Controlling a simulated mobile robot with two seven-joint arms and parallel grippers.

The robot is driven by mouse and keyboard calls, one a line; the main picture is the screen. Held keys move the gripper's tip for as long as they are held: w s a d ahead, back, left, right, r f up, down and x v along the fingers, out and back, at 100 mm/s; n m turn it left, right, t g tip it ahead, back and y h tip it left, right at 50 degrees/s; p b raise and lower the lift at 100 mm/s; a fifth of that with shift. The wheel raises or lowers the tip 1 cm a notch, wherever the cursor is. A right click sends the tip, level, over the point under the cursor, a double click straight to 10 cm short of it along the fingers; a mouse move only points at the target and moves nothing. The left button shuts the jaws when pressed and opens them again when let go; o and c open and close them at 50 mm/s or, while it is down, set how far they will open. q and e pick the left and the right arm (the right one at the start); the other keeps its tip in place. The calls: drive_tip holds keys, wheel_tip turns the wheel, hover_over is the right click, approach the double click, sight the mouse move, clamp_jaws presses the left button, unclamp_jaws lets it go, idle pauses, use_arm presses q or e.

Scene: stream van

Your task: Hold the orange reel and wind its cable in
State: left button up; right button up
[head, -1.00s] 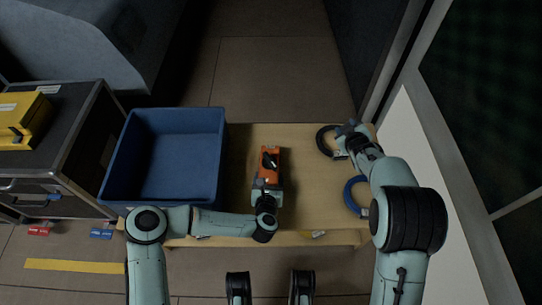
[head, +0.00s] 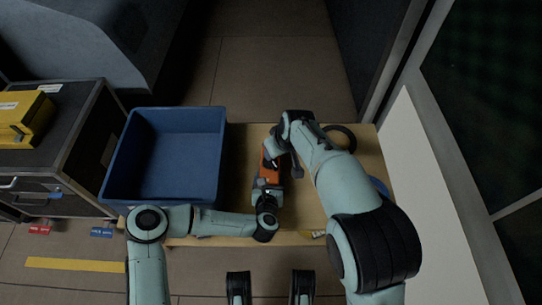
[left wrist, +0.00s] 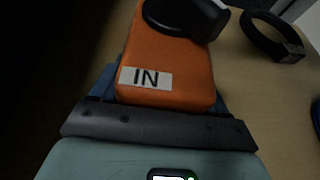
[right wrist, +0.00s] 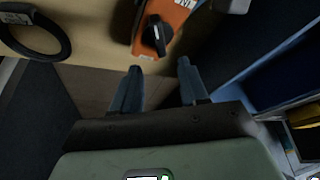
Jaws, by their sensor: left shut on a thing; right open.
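The orange reel (head: 268,176) stands on the wooden table just right of the blue crate. It also shows in the left wrist view (left wrist: 165,60), with a white label reading "IN" and a black knob (left wrist: 190,15). My left gripper (head: 269,189) is shut on the reel's near end. My right gripper (right wrist: 160,66) is open and empty, its fingertips just short of the black knob (right wrist: 155,37) on the reel's far end. In the head view my right arm hides part of the reel and the knob. I cannot make out the reel's cable.
The blue crate (head: 222,140) stands on the left of the table (head: 235,215). A black cable coil (head: 344,129) lies at the back right, and a blue coil (head: 381,185) is partly hidden by my right arm. A black case with a yellow box (head: 30,120) stands farther left.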

sight(270, 169)
drive_tip(key=x, duration=0.8)
drive_tip(key=shift+w+f, duration=0.2)
drive_tip(key=shift+f, duration=0.1)
clamp_jaws()
